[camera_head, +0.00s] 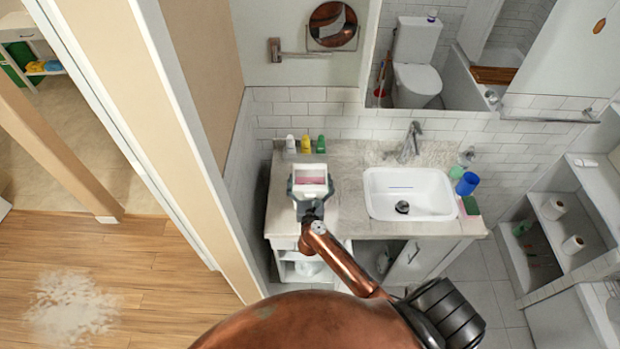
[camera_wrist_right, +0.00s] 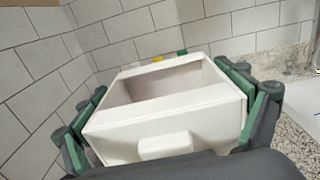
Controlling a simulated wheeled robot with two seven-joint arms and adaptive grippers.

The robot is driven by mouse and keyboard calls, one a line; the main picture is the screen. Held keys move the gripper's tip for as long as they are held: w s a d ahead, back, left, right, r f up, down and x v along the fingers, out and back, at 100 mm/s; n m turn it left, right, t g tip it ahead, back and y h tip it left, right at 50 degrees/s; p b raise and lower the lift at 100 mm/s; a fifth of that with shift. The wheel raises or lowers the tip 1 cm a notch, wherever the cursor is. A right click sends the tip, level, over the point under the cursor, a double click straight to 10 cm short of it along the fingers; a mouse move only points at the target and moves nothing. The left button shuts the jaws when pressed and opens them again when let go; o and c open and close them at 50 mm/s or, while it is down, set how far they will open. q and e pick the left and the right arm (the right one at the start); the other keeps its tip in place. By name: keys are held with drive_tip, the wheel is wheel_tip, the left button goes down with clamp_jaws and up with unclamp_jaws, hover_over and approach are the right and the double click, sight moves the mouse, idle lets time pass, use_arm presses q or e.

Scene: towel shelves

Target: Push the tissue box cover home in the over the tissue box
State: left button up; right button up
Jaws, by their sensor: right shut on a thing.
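A white, box-shaped tissue box cover (camera_head: 311,170) is at the left part of the vanity counter in the head view. It also fills the middle of the right wrist view (camera_wrist_right: 165,122), with a rectangular opening in its top and a small tab on its near side. My right gripper (camera_head: 311,188) is shut on the cover, its green-padded fingers against the two opposite sides. A pink patch shows within the cover's outline in the head view; I cannot tell whether it is the tissue box. The cover's underside is hidden. My left gripper is not in view.
Several small bottles (camera_head: 305,145) stand at the wall behind the cover. A white sink (camera_head: 395,190) with a faucet (camera_head: 409,142) lies to the right. A blue cup (camera_head: 467,183) and a sponge (camera_head: 470,206) are at the counter's right end. A wall bounds the left.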

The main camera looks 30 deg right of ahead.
drive_tip(key=shift+f+b, duration=2.65)
drive_tip(key=shift+f, duration=0.65)
drive_tip(key=o, duration=1.4)
drive_tip(key=shift+s, duration=0.1)
drive_tip(key=v, duration=1.2)
